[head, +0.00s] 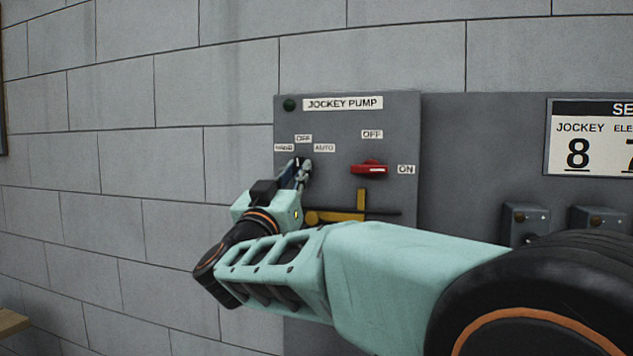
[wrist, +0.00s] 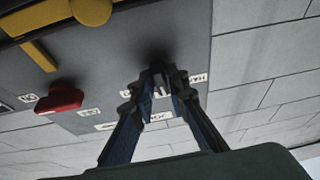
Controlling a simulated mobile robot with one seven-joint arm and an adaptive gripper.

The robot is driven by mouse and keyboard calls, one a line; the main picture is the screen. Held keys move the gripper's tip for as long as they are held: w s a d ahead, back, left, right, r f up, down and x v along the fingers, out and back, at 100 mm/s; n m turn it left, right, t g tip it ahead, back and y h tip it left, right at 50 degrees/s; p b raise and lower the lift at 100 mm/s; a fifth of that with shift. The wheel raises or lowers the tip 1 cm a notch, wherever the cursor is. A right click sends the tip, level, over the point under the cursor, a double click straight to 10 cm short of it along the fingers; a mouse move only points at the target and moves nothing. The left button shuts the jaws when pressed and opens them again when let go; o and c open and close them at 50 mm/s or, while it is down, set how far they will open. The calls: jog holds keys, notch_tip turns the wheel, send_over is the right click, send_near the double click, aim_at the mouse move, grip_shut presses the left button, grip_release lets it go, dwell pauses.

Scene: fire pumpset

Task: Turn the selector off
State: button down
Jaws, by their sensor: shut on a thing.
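The grey jockey pump panel (head: 390,130) is on the wall, with labels HAND (head: 284,148), OFF (head: 304,138) and AUTO (head: 324,148) around the selector's place. My gripper (head: 300,166) is at the panel just below these labels, its fingers closed in on the selector. In the wrist view, which is turned upside down, the fingertips (wrist: 160,80) meet at the panel around the selector. The knob is almost wholly hidden between the fingers, and I cannot tell which label it points to.
A red switch handle (head: 369,168) with OFF and ON labels lies right of my gripper, and shows in the wrist view (wrist: 60,97). A yellow handle (head: 361,201) is below it. A dark green lamp (head: 289,104) sits top left. The block wall at left is clear.

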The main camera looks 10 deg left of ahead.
jog(key=shift+r+m, duration=0.15)
jog(key=shift+m, duration=0.25)
jog(key=c, duration=2)
grip_release()
jog(key=shift+w, duration=0.1)
jog(key=v, duration=1.2)
